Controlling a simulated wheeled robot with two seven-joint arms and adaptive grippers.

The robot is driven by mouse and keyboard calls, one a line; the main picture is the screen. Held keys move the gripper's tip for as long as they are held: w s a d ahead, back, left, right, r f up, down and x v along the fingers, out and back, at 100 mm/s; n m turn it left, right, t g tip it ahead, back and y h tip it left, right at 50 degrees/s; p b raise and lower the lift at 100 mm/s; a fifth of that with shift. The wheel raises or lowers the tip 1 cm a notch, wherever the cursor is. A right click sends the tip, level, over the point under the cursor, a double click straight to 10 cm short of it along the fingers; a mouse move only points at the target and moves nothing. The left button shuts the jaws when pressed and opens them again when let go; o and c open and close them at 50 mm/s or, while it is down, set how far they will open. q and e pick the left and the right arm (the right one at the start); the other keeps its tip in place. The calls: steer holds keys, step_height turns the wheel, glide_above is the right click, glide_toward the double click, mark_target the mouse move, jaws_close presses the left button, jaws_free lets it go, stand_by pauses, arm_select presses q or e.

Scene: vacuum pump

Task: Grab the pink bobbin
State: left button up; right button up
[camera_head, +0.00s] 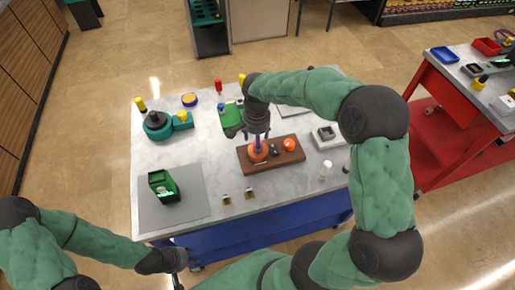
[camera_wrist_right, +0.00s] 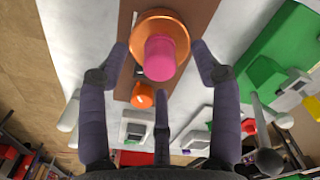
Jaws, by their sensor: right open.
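The pink bobbin (camera_wrist_right: 160,58) stands on a round orange base (camera_wrist_right: 172,22) in the right wrist view. My right gripper (camera_wrist_right: 158,75) is open, with fingers on both sides of the bobbin and a third finger below it in the picture; none visibly grips it. In the head view my right gripper (camera_head: 257,143) points down over the orange base (camera_head: 256,155) on the brown board (camera_head: 262,168); it mostly hides the bobbin there. My left gripper (camera_head: 178,268) is low at the table's front left edge, away from the bobbin; its jaws are unclear.
An orange ball (camera_head: 289,145) and a dark part (camera_head: 274,149) sit on the board beside the base. A green box (camera_head: 163,186) stands on a grey mat (camera_head: 200,208) at left. A white cylinder (camera_head: 326,168) stands right of the board. The table's front centre is mostly clear.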

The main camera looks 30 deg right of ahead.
mark_target(252, 154)
steer(key=shift+d+f+b, duration=0.15)
steer(key=shift+f+b, duration=0.15)
steer(key=shift+f, duration=1)
steer(key=shift+d+f+b, duration=0.1)
steer(key=shift+f+b, duration=0.15)
steer(key=shift+f, duration=1.05)
steer(key=c, duration=1.2)
